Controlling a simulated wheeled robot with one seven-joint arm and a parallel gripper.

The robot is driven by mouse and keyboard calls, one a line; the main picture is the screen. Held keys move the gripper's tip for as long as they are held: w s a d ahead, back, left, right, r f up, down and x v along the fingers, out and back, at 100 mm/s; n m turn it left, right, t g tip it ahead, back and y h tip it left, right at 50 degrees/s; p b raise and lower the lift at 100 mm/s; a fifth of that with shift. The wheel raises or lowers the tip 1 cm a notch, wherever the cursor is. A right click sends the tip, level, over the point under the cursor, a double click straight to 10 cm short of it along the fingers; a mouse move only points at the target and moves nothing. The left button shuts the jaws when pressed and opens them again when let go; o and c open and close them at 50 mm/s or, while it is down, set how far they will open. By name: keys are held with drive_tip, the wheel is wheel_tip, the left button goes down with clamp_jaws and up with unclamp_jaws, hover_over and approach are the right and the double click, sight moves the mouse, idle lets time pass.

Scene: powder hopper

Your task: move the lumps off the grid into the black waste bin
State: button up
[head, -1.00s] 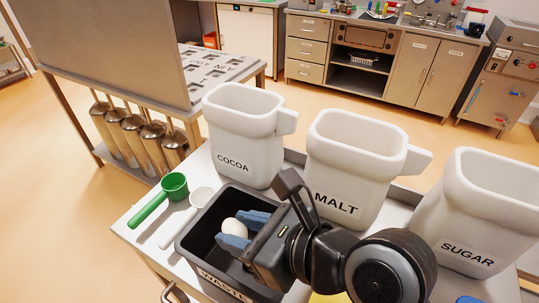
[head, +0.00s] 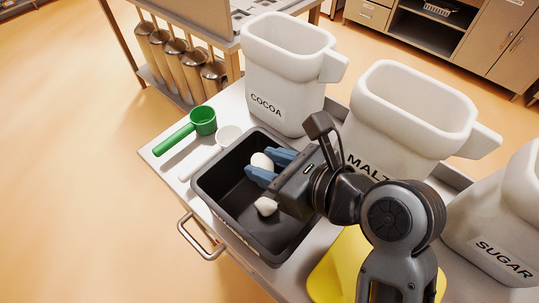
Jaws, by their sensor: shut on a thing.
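The black waste bin (head: 222,215) stands on the cart top, open side up. My gripper (head: 271,166) is over the bin, its blue fingers shut on a white lump (head: 262,161) between them. A second white lump (head: 266,206) is inside the bin, just below my gripper's body. Whether the held lump touches the bin's wall or floor I cannot tell. The grid is not in view.
The COCOA jug (head: 288,80) and MALT jug (head: 405,120) stand close behind the bin, with the SUGAR jug (head: 505,230) at right. Green (head: 187,130) and white (head: 210,150) scoops lie left of the bin. A yellow board (head: 335,265) lies in front of the MALT jug.

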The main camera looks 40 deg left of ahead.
drive_tip(key=shift+f, duration=0.15)
drive_tip(key=o, duration=1.1)
drive_tip(key=v, duration=0.7)
drive_tip(key=shift+d, duration=0.4)
drive_tip(key=shift+s, duration=0.1)
